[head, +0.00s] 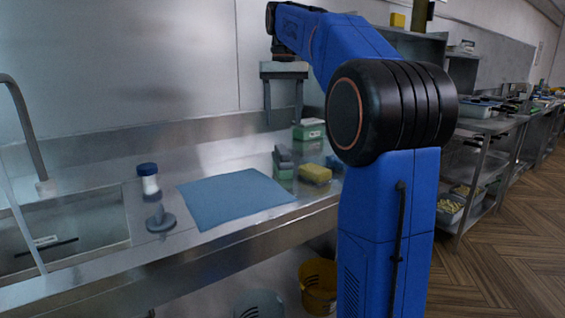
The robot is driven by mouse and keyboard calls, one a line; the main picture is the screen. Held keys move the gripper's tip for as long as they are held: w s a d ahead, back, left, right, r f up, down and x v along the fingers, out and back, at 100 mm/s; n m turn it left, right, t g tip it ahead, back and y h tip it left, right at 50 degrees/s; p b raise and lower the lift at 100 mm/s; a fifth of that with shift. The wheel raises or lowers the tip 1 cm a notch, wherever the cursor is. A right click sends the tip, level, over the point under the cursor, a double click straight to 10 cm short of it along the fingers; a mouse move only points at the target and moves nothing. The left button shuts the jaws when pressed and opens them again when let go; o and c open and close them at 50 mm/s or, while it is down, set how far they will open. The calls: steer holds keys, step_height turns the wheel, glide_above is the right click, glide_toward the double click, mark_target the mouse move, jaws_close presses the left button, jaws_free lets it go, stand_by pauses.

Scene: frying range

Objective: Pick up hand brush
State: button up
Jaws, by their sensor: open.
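My gripper (283,112) is open and empty, its two fingers pointing down above the back of the steel counter.
A blue cloth (235,197) lies flat on the counter. A blue-capped white bottle (149,182) and a grey round-based item (160,219) stand beside the sink (75,230). A green and white box (309,130) is at the back. A yellow bucket (318,284) stands below.

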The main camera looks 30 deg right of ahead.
mark_target(282, 148)
step_height(282, 148, down, 12)
steer(key=shift+w+a+r, duration=0.1)
steer(key=shift+a+r, duration=0.05)
stand_by(0.5)
steer(key=c, duration=1.3)
steer(key=shift+r, duration=0.1)
step_height(282, 148, up, 10)
steer(key=shift+f, duration=0.1)
